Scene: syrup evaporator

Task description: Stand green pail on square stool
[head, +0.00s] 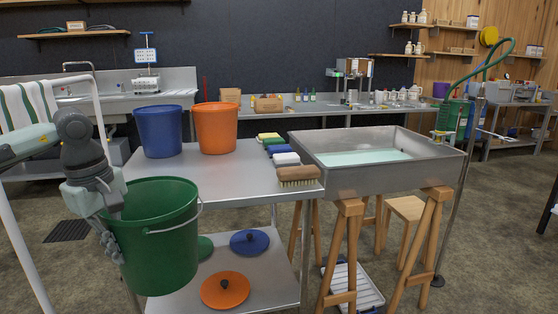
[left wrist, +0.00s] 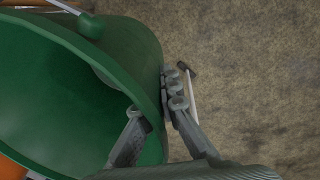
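The green pail (head: 160,245) hangs upright at the near left, in front of the steel cart's left end. My left gripper (head: 114,232) is shut on the pail's left wall. In the left wrist view, the gripper (left wrist: 153,112) has one finger inside the green pail (left wrist: 60,95) and one outside, pinching the wall below the rim. The pail's wire handle hangs down on its right side. A wooden stool with a square top (head: 408,208) stands on the floor at the right, partly hidden behind the sink's trestle legs. My right gripper is out of view.
The steel cart (head: 225,180) holds a blue pail (head: 159,131), an orange pail (head: 216,128), sponges and a brush (head: 298,176). Coloured lids lie on its lower shelf. Open floor lies right of the trestles.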

